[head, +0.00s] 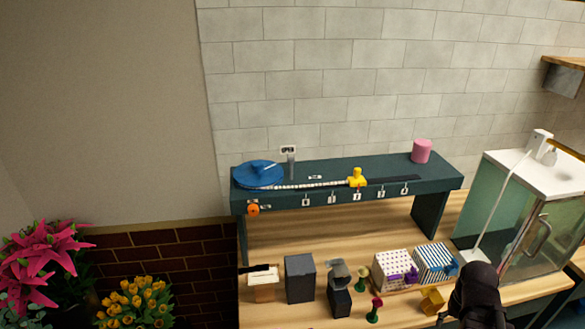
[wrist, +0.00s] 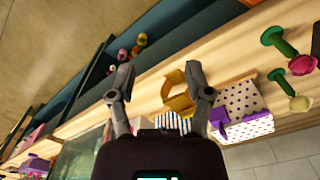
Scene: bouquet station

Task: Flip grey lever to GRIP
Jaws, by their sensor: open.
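A grey upright piece (head: 290,161), which looks like the grey lever, stands at the back left of the dark teal shelf (head: 330,178), beside the blue disc. A small pale plate with dark marks sits at its top; I cannot read its words. My gripper (wrist: 158,80) is open and empty in the wrist view, its two fingers spread wide. In the head view my dark arm (head: 476,292) is at the lower right, well apart from the grey piece. I cannot make out the grey piece in the wrist view.
The shelf holds a blue disc (head: 259,173), a yellow slider piece (head: 357,177) and a pink cylinder (head: 422,151). Below stand a dark grey box (head: 300,279), a dotted box (head: 391,271) and a striped box (head: 435,262). A glass cabinet (head: 525,225) stands at right.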

